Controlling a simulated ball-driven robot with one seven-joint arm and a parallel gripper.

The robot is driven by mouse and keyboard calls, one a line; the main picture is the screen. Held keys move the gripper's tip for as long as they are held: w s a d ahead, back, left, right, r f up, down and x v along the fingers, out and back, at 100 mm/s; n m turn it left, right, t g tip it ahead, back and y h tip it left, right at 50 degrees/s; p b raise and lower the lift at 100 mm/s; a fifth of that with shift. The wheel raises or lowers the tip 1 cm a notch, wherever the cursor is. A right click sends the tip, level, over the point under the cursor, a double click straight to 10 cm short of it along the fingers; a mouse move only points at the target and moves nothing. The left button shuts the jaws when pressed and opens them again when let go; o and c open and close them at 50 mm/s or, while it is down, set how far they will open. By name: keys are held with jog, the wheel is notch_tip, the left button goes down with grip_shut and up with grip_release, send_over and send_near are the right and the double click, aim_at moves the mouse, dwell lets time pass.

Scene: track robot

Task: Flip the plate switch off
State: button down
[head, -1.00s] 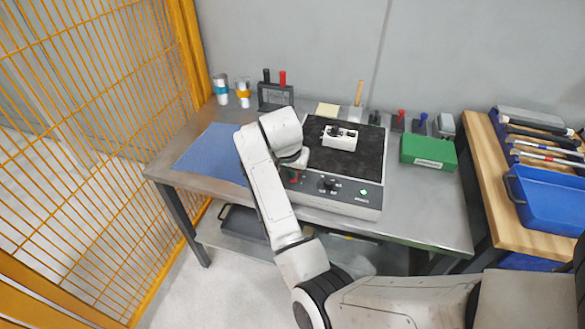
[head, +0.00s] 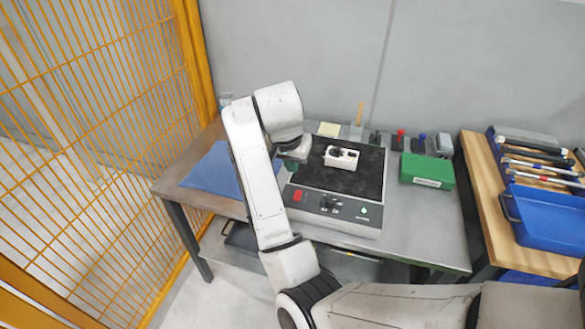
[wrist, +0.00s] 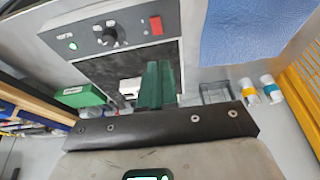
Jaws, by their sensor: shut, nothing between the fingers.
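The plate unit (head: 335,218) is a grey box with a black top and a sloped front panel. The panel has a red rocker switch (head: 297,195) at left, a black knob (head: 330,203) in the middle and a lit green lamp (head: 364,211) at right. The wrist view also shows the red switch (wrist: 156,25), knob and lit lamp. I cannot tell which way the rocker is tilted. My gripper (head: 291,163) is over the plate's left edge, behind and above the switch, apart from it. Its dark green fingers (wrist: 156,84) are together and empty.
A white block (head: 341,157) with black parts sits on the black top. A blue mat (head: 212,172) lies left and a green box (head: 427,170) right. A wooden bench (head: 495,190) with a blue tray stands further right. A yellow mesh fence (head: 95,120) is left.

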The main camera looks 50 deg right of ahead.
jog(key=shift+b, duration=0.35)
jog(key=shift+d+r+b, duration=0.15)
jog(key=shift+d+b, duration=0.25)
jog(key=shift+b, duration=0.85)
jog(key=b, duration=0.3)
send_near(298, 192)
jog(key=x, duration=0.5)
jog(key=shift+d, duration=0.2)
jog(key=shift+d+f, duration=0.1)
jog(key=shift+f, duration=0.65)
